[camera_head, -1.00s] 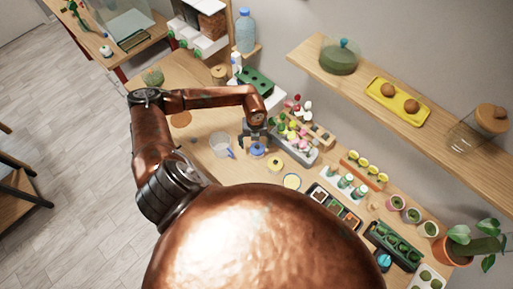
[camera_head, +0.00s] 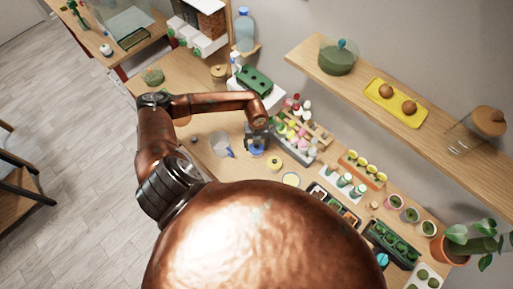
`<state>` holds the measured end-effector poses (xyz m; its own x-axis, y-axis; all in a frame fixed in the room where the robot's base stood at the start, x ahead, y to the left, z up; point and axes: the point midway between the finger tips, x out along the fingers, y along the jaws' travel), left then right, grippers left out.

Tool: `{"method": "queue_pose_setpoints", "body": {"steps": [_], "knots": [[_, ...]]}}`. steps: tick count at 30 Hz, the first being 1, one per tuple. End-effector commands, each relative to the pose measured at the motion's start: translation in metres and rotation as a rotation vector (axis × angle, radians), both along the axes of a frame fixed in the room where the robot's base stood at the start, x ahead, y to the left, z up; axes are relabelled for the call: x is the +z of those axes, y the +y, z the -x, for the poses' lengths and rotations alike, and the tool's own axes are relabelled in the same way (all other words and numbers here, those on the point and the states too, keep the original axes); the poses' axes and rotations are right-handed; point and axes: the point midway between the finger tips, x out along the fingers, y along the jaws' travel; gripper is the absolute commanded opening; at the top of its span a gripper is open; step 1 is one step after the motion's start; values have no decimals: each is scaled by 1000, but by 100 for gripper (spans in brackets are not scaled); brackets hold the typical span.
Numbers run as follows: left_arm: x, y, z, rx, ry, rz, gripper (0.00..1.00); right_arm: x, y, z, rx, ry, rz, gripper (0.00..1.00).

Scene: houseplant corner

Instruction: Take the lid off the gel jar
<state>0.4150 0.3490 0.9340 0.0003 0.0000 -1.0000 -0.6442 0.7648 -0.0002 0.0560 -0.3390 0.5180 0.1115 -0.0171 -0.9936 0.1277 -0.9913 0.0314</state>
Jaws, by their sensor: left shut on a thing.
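A small jar with a blue lid (camera_head: 257,150), which I take to be the gel jar, stands on the wooden table. My left gripper (camera_head: 256,143) comes down over it from above and is shut on the top of its lid. The gripper hides part of the lid, and I cannot tell whether the lid is still seated on the jar. My right gripper is not in view.
A grey tray of colourful items (camera_head: 297,148) lies behind. Bare table (camera_head: 182,82) shows farther left.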

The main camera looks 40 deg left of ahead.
Motion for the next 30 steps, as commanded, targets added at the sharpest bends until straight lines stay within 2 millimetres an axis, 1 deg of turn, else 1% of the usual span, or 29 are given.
{"method": "queue_pose_setpoints", "body": {"steps": [3, 8, 13, 17, 19, 22, 27, 30], "knots": [[0, 0, 0, 0, 0, 0, 35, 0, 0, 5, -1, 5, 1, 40], [0, 0, 0, 0, -1, -1, 35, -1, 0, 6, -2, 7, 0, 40], [5, 0, -1, 0, -1, 0, 35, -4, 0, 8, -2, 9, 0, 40], [18, 1, -1, -1, -4, -2, 35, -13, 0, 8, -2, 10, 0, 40], [31, 1, -1, -2, -6, -2, 35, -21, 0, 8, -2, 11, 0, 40], [51, -5, 18, -5, -2, -1, 35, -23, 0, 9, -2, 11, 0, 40], [89, -15, 48, -6, -3, -3, 35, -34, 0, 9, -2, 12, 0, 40], [98, -24, 73, -6, 0, -1, 35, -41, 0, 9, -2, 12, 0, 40]]}}
